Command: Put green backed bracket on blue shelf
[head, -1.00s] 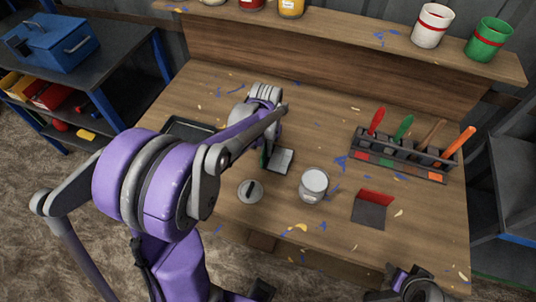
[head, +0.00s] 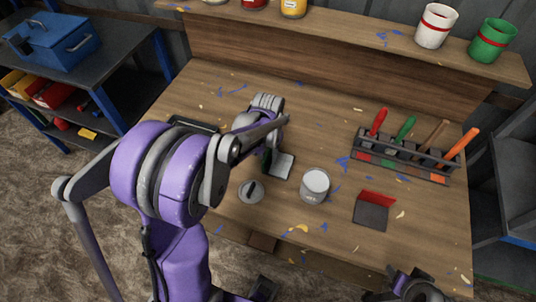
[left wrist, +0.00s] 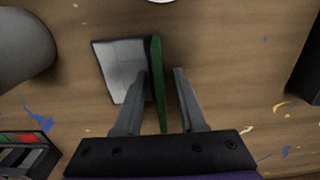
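The green-backed bracket sits on the wooden workbench with its grey plate (head: 282,167) flat and its green back upright. In the left wrist view its green back (left wrist: 157,85) stands between the fingers of my left gripper (left wrist: 161,72). The left finger is close beside the green back over the grey plate; a gap shows to the right finger. The gripper is open around the back. In the head view my left gripper is largely hidden by its arm. My right gripper (head: 408,285) is at the bottom edge, its fingers unclear. A blue-framed shelf (head: 103,105) stands at the left.
A red-backed bracket (head: 373,210), a grey can (head: 315,185) and a round lid (head: 250,191) are on the bench (head: 330,110). A tool rack (head: 405,157) stands at the right. A blue toolbox (head: 55,42) occupies part of the shelf top; its right part is bare.

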